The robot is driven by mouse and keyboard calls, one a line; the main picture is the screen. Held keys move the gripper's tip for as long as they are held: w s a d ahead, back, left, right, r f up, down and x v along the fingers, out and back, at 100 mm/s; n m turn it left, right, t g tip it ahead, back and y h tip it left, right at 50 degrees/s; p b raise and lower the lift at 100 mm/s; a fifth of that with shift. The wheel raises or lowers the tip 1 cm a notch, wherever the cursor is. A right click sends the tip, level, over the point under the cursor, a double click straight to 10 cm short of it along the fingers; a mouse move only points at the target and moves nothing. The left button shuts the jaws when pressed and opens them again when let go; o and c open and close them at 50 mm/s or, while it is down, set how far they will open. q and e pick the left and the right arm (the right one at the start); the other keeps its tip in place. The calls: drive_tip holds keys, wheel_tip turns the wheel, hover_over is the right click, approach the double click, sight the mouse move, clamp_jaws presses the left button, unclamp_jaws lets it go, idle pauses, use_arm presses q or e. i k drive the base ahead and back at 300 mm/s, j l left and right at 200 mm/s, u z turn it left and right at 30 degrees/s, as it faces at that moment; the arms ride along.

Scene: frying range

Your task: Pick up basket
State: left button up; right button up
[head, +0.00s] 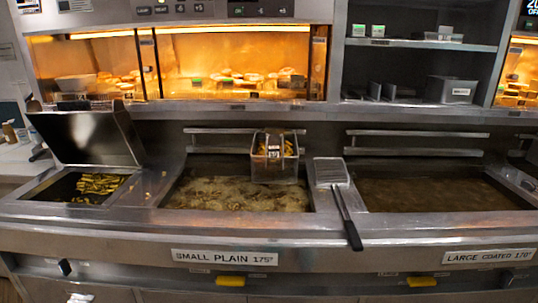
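A wire fry basket (275,165) with yellow fries in it sits at the back right of the middle fryer vat (215,192). It is above the bubbling oil, against the rail behind; whether its bottom touches the oil I cannot tell. A dark label or handle part covers some of its front. Neither of my grippers is in view.
A flat skimmer (330,172) lies on the divider, its dark handle (348,222) over the front edge. The right vat (430,194) holds brown oil without a visible basket. At left, an open-lidded bin (72,187) holds fries. A lit food warmer (225,65) stands behind.

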sight(275, 154)
drive_tip(key=i+j, duration=0.15)
drive_tip(key=j, duration=0.2)
drive_tip(key=i+j+z, duration=0.1)
drive_tip(key=j, duration=0.2)
drive_tip(key=i+j+z, duration=0.1)
drive_tip(key=j, duration=0.25)
drive_tip(key=i+j, duration=0.15)
drive_tip(key=j, duration=0.2)
